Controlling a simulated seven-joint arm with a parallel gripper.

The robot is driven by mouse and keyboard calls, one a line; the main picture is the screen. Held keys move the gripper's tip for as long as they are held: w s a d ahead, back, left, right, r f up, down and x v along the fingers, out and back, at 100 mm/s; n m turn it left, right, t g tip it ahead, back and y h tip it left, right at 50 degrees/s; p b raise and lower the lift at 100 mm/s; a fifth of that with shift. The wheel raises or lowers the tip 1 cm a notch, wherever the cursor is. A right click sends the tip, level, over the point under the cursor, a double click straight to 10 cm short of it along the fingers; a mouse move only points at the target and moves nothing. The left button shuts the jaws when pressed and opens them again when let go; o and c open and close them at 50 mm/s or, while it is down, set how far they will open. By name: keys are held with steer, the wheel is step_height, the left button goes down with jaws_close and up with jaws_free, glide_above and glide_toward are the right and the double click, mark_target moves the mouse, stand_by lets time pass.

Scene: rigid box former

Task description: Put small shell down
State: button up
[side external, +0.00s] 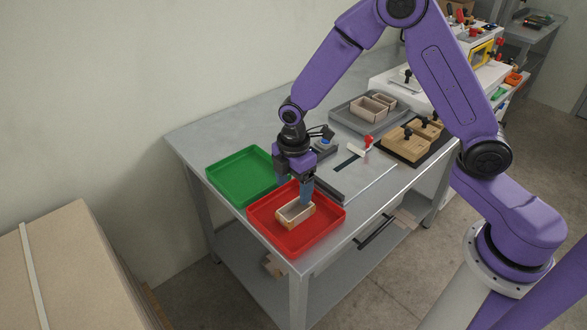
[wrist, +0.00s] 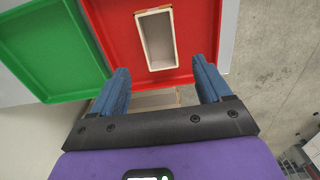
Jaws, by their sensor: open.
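A small open-topped shell (side external: 296,213), tan outside and pale inside, sits upright in the red tray (side external: 330,228). The shell (wrist: 158,40) also shows in the wrist view, inside the red tray (wrist: 110,35) and beyond my fingertips. My gripper (side external: 294,192) points down over the red tray, close to the shell's far side. Its two blue fingers (wrist: 161,76) are spread apart with nothing held between them. The side view does not show clearly whether a finger touches the shell.
An empty green tray (side external: 240,174) lies next to the red one. A grey tray (side external: 345,118) with two more open shells (side external: 370,107) stands farther back. Wooden formers (side external: 402,145) sit on a dark mat. A thin rod (side external: 370,183) lies near the table's edge.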

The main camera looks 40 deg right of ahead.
steer(key=s+d+r+m, duration=0.1)
steer(key=s+r+m, duration=0.1)
steer(key=s+r, duration=1.05)
steer(key=s+d+r+m, duration=0.1)
steer(key=s+d, duration=0.2)
steer(key=s, duration=0.4)
steer(key=s+d+r+m, duration=0.1)
steer(key=s+d+m, duration=0.1)
steer(key=s+d, duration=0.2)
steer(key=s, duration=0.3)
steer(key=shift+s, duration=0.35)
